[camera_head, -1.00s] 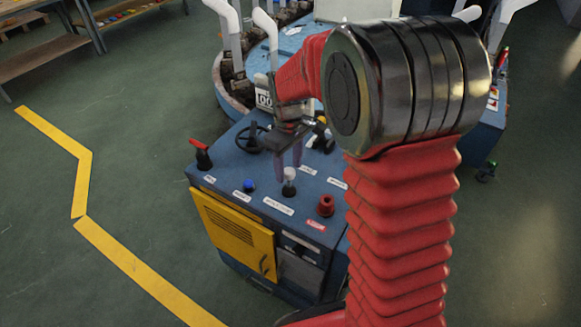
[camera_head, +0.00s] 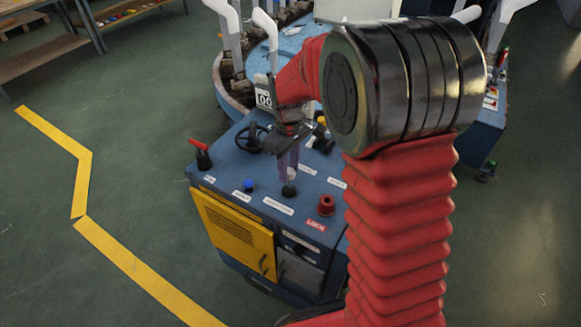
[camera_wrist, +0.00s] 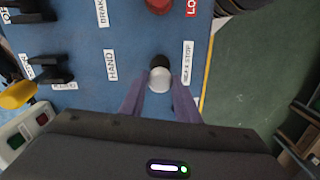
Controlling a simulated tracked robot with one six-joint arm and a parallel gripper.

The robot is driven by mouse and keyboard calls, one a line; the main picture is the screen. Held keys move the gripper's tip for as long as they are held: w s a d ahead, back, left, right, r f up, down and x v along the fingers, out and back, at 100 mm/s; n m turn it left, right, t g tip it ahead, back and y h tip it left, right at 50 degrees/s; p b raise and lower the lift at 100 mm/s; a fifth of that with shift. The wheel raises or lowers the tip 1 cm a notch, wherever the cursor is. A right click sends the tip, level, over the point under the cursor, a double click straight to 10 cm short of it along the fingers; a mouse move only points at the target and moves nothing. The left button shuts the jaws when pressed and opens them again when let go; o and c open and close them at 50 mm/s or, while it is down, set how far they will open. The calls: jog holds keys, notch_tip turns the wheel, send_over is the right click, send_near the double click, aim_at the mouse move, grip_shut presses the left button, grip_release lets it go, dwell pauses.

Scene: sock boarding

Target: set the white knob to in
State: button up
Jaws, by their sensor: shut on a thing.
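The white knob (camera_wrist: 160,80) stands on a dark round base on the blue control panel, between two white labels. In the wrist view its pale rounded top shows between the fingertips. My gripper (camera_wrist: 158,92) is shut on it, with one purple finger on each side. In the head view my gripper (camera_head: 289,172) reaches down onto the knob from above. Whether the knob is in or out cannot be told.
The panel also carries a red knob (camera_head: 326,205), a blue button (camera_head: 249,185), a red-handled lever (camera_head: 202,152) and a black handwheel (camera_head: 251,138). A yellow door (camera_head: 235,232) is on the cabinet's front.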

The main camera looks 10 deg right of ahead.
aim_at(289, 170)
grip_shut()
jog(key=shift+f, duration=1.55)
jog(key=o, duration=1.1)
grip_release()
notch_tip(289, 170, up, 14)
jog(key=shift+w+f, duration=0.1)
